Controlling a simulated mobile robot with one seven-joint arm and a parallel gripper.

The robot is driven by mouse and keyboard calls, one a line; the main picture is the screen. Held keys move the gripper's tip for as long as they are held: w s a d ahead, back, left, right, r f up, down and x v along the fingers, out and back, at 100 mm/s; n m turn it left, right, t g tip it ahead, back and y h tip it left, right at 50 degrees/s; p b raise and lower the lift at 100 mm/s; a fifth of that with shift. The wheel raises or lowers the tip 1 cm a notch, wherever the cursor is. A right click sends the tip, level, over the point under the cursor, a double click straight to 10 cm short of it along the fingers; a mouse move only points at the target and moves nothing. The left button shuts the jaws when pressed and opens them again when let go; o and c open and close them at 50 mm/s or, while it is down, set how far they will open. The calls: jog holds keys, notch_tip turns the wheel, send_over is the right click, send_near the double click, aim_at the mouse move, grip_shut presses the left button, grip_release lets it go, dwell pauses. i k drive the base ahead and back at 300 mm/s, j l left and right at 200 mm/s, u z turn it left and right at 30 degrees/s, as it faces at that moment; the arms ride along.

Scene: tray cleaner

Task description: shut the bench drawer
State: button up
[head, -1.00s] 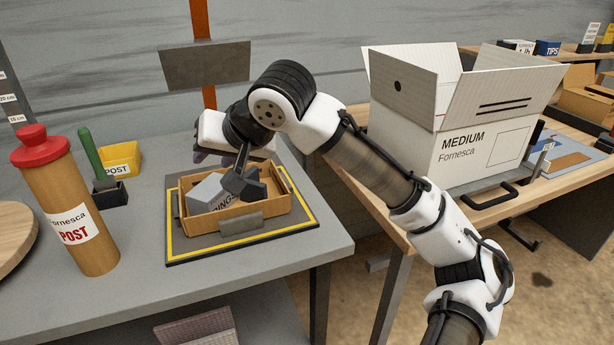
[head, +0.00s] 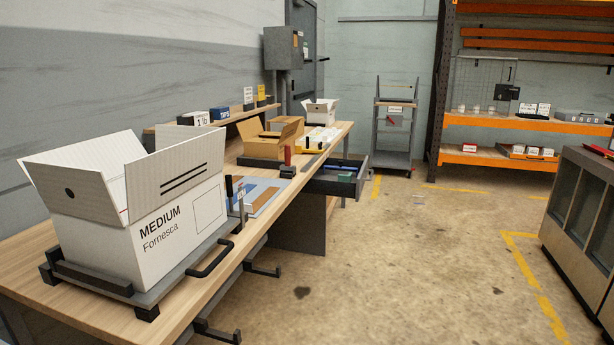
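The bench drawer (head: 335,184) is a dark grey box under the right-hand edge of the wooden bench (head: 310,160), toward its far end. It is pulled out and sticks out past the bench edge over the floor. Its inside shows from above and holds something blue; the small contents are hard to make out. My gripper and arm are not in view in the head view now.
A white open carton marked MEDIUM (head: 170,235) sits on a grey tray with a black handle (head: 212,260) at the near end. Dark brackets (head: 262,270) jut from the bench's side. The floor (head: 420,260) right of the bench is clear. A cart (head: 391,158) stands beyond.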

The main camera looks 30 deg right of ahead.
aim_at(326, 183)
jog(key=i+l+z, duration=0.2)
jog(key=l+z, duration=0.25)
jog(key=i+l+z, duration=0.15)
jog(key=z, duration=0.3)
jog(key=i+l+z, duration=0.1)
jog(key=i, duration=0.25)
jog(key=i+l+z, duration=0.1)
jog(key=i+l, duration=0.2)
jog(key=i+l+z, duration=0.1)
jog(key=i, duration=0.35)
jog(key=i+l, duration=0.2)
jog(key=i, duration=0.2)
jog(key=i+l, duration=0.15)
jog(key=i, duration=0.3)
jog(key=i+l+u, duration=0.1)
jog(key=i, duration=0.3)
